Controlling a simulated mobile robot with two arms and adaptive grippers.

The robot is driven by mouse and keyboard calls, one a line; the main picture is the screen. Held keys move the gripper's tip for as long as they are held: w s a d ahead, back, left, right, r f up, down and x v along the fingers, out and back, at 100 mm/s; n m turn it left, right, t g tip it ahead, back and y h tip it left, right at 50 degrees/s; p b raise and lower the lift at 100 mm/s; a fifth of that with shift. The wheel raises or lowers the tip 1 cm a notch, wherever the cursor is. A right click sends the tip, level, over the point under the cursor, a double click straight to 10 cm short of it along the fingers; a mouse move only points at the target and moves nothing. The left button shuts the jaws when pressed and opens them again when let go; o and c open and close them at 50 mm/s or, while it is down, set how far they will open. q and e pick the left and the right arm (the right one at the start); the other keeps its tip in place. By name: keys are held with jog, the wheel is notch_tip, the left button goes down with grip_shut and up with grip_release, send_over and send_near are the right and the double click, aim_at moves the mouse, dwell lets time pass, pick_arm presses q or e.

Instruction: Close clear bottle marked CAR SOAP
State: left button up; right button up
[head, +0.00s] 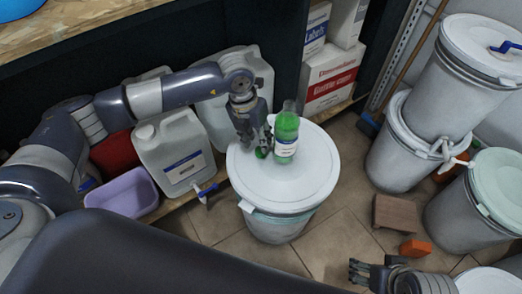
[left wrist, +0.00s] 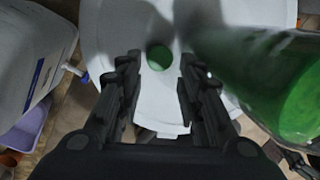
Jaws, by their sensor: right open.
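A clear bottle (head: 286,135) with green liquid and a white label stands upright on the white lid of a drum (head: 282,185). The label's writing is too small to read. The bottle also fills the right of the left wrist view (left wrist: 290,90), blurred. A round green cap (left wrist: 160,57) lies on the lid beside the bottle. My left gripper (head: 258,146) is open just above the lid, left of the bottle, with its fingers on either side of the cap in the left wrist view. My right gripper (head: 368,272) is open and empty at the bottom, low and away from the bottle.
A jerrycan (head: 172,150) and a purple tub (head: 122,192) stand on the shelf at left. Cartons (head: 332,75) stand behind. White drums (head: 404,140) stand at right. A brown block (head: 395,213) and an orange piece (head: 415,248) lie on the tiled floor.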

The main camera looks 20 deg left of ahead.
aim_at(260, 151)
pick_arm(q)
jog(key=f, duration=0.3)
jog(key=shift+w+d+f+b, duration=0.1)
jog(key=shift+w+d+b, duration=0.1)
jog(key=shift+b, duration=0.2)
jog(key=shift+w+d+f, duration=0.1)
jog(key=shift+d+f, duration=0.05)
jog(key=shift+f, duration=0.6)
pick_arm(e)
jog(key=w+t, duration=0.1)
jog(key=w+a, duration=0.1)
jog(key=w, duration=0.1)
jog(key=shift+w+r+t, duration=0.1)
jog(key=shift+w+t, duration=0.2)
jog(key=shift+t, duration=0.1)
pick_arm(q)
jog(key=c, duration=0.3)
jog(key=shift+c, duration=0.3)
